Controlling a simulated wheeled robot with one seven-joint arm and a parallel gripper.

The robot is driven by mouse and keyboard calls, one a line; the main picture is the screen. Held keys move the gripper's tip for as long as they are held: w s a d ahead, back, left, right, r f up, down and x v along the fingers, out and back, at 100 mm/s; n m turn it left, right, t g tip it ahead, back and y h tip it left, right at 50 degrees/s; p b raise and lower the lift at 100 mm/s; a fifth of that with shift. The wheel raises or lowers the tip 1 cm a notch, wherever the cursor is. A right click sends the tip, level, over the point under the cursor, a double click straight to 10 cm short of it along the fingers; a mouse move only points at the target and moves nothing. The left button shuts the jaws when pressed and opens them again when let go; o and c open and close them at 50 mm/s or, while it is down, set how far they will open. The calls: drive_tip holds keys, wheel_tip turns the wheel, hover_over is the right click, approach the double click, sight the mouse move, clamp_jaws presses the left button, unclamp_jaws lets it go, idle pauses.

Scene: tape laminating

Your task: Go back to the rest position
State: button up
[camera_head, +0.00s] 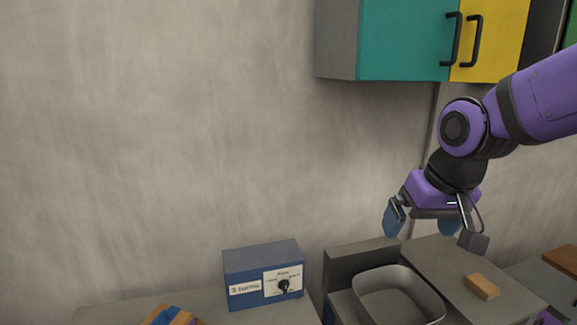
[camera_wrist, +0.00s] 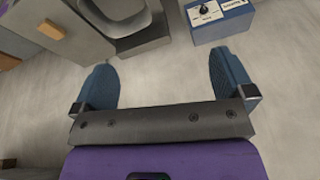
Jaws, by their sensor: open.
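My gripper (camera_head: 422,222) hangs from the purple arm on the right of the head view, above the grey counter and behind the tray. Its two blue fingers are spread apart with nothing between them. In the wrist view my gripper (camera_wrist: 165,85) is also open and empty, with only bare grey surface between the fingertips.
A blue box with a dial (camera_head: 263,274) stands left of a grey tray (camera_head: 437,300). An orange-brown block (camera_head: 482,287) lies on the grey unit (camera_head: 450,262) at right. Teal (camera_head: 405,40) and yellow (camera_head: 497,45) cabinets hang above. The wall's left side is clear.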

drive_tip(key=s+d+r+t, duration=0.1)
drive_tip(key=s+d+r, duration=0.2)
drive_tip(key=s, duration=0.3)
drive_tip(key=s+d+r+m+h, duration=0.1)
drive_tip(key=s+d+r, duration=0.2)
drive_tip(key=s+d, duration=0.2)
drive_tip(key=shift+s+d+t, duration=0.4)
drive_tip(key=shift+s, duration=0.1)
